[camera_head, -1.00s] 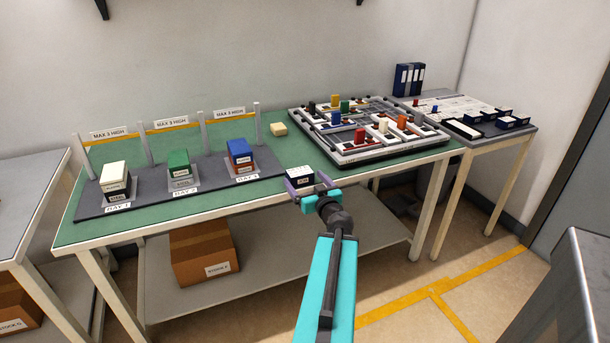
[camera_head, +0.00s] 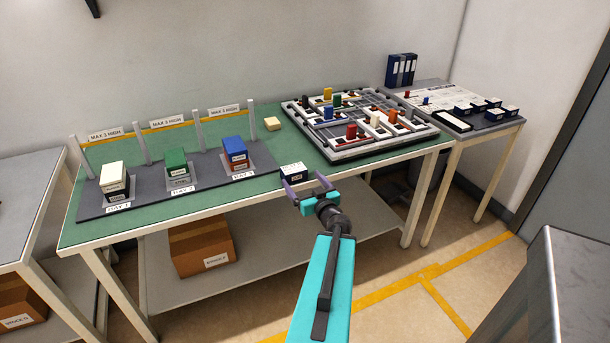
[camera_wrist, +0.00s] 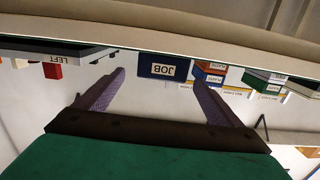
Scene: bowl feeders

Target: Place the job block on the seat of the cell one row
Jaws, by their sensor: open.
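The job block (camera_head: 292,172), dark navy with a white top, sits near the front edge of the green bench (camera_head: 240,199). In the wrist view the job block (camera_wrist: 163,66) shows its JOB label upside down. My gripper (camera_head: 305,186) is open and empty at the bench's front edge, just on the near side of the block. In the wrist view the fingers of my gripper (camera_wrist: 159,80) are spread wide, with the block beyond them and between them. I cannot tell which place is the seat of the cell one row; its label is not readable.
A grey rack base (camera_head: 147,203) holds several stacked blocks at left, under a MAX 3 HIGH rail. A cream block (camera_head: 271,124) lies behind. A framed board (camera_head: 345,152) with coloured pieces stands at right. A side table (camera_head: 494,128) holds several navy blocks.

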